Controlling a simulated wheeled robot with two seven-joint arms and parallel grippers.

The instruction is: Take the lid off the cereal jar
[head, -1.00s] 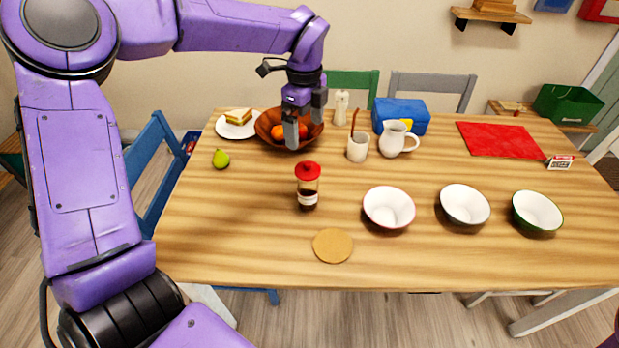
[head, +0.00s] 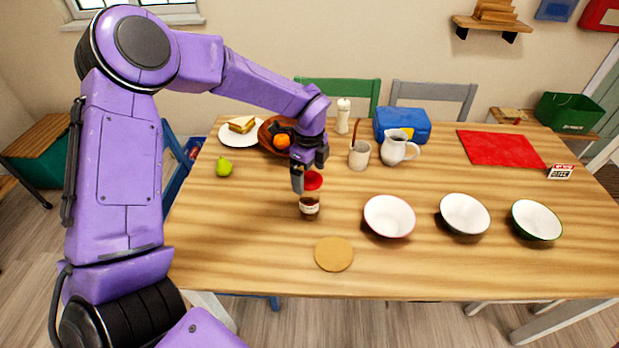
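The cereal jar (head: 310,208) stands upright on the table, a clear jar with dark contents and a pale label. Its red lid (head: 314,181) is on top, partly hidden by my gripper. My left gripper (head: 309,175) is at the lid, pointing down, with one finger at the lid's left side and the other behind it to the right. The fingers look apart; whether they touch the lid cannot be told. My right gripper is out of view.
A round cork mat (head: 334,254) lies in front of the jar. A pink-rimmed bowl (head: 389,217) stands to its right, with two more bowls beyond. A brown fruit bowl (head: 269,148), a mug (head: 359,156) and a pitcher (head: 397,146) stand behind.

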